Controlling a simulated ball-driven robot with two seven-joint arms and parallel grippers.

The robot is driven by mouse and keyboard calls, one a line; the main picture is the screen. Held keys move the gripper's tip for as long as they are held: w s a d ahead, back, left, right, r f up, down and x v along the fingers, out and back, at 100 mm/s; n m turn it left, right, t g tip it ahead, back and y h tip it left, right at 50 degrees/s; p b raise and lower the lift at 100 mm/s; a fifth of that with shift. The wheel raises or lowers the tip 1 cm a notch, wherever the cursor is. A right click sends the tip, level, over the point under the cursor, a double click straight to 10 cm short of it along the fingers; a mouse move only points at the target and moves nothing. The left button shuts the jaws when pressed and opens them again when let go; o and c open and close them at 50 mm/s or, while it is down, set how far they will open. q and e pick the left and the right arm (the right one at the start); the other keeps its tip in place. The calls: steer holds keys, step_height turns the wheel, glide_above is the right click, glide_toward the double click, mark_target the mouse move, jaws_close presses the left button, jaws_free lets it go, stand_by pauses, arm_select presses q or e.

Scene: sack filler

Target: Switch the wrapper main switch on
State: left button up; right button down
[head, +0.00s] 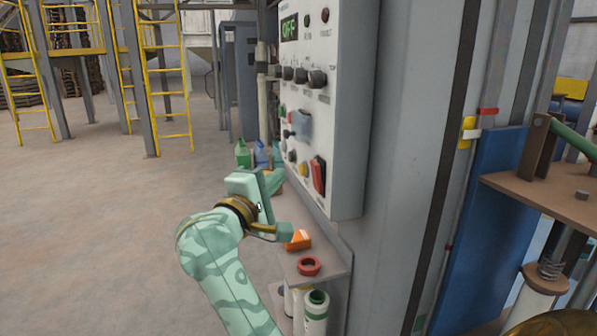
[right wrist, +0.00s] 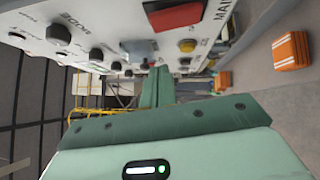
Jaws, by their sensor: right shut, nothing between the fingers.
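The grey wrapper control panel (head: 345,120) stands upright, and its display (head: 289,28) reads OFF. A large red switch (head: 318,175) sits low on the panel near its right edge. In the right wrist view the red switch (right wrist: 175,17) is at the top, beside lettering that reads MAIN. I cannot tell which way it is set. My right gripper (head: 277,181) is shut and empty, in front of the panel's lower part and left of the red switch. Its closed fingers (right wrist: 158,88) point along the panel in the right wrist view. My left gripper is not in view.
Black knobs (head: 302,76), a grey-blue part (head: 301,123) and a yellow button (head: 303,169) share the panel. A shelf below holds an orange box (head: 299,240) and a red ring (head: 308,266). Bottles (head: 261,154) stand behind. Open floor (head: 90,220) lies left.

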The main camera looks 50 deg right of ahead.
steer(key=shift+s+d+r, duration=0.15)
steer(key=shift+s+d, duration=0.1)
steer(key=shift+d, duration=0.65)
steer(key=shift+s+d+r, duration=0.15)
steer(key=shift+s+d, duration=0.05)
steer(key=shift+d, duration=0.65)
steer(key=shift+s+d+r, duration=0.15)
steer(key=shift+s+d, duration=0.1)
steer(key=shift+d, duration=0.65)
steer(key=shift+s+d+r+m+g+y, duration=0.3)
steer(key=shift+d+r+m+y, duration=0.2)
steer(key=shift+m+y, duration=0.15)
steer(key=a+r+p, duration=0.1)
steer(key=a, duration=1.2)
steer(key=shift+s+r, duration=0.25)
steer(key=shift+s, duration=0.2)
steer(key=shift+a, duration=0.1)
